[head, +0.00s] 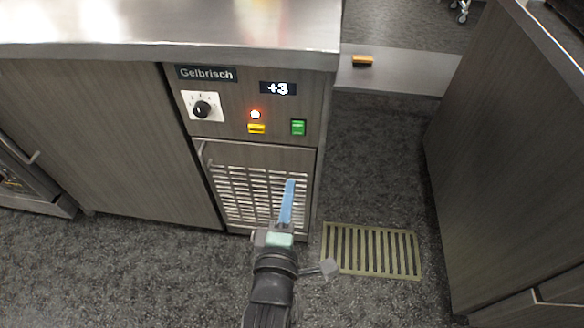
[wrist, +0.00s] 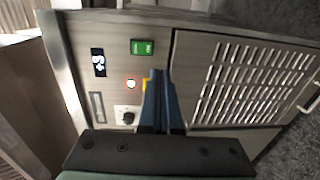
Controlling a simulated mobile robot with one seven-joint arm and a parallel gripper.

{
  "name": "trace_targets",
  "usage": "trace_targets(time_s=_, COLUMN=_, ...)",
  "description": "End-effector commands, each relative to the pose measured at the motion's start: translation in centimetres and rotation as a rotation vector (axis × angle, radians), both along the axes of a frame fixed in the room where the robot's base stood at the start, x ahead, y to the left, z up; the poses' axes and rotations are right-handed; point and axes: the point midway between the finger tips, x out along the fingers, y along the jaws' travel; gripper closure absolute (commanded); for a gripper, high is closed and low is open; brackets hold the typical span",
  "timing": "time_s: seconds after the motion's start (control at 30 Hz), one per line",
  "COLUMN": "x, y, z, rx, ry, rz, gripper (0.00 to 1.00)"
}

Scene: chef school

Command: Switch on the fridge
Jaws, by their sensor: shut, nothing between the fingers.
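The fridge (head: 228,152) is a grey wood-look cabinet with a steel top and a label reading "Gelbrisch". Its panel carries a display (head: 278,88) showing +3, a black dial (head: 202,108), a lit red-orange lamp (head: 255,114), a yellow switch (head: 256,128) and a green switch (head: 298,127). My gripper (head: 290,183) has blue fingers, shut and empty, in front of the vent grille, below the switches. In the wrist view the fingertips (wrist: 159,72) partly cover the yellow switch (wrist: 145,88); the green switch (wrist: 142,47) is clear above them. I cannot tell whether they touch the panel.
The vent grille (head: 243,190) is below the panel. A floor drain grate (head: 372,250) lies to the right. Another cabinet (head: 500,150) stands at the right edge, with open floor between. A small orange-yellow object (head: 362,61) lies on a low ledge behind.

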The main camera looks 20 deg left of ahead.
Motion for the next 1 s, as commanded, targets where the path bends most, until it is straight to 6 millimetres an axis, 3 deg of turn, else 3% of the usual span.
trace_targets(time_s=0.23, x=-2.1, y=-0.6, z=-0.3, rx=-0.001, ry=0.002, rz=0.000, gripper=1.00)
trace_targets(time_s=0.87, x=-2.3, y=-0.6, z=-0.3, rx=0.000, ry=0.000, rz=0.000, gripper=1.00)
trace_targets(time_s=1.0, x=-0.8, y=-1.2, z=2.2, rx=0.065, ry=-0.027, rz=-0.019, gripper=1.00)
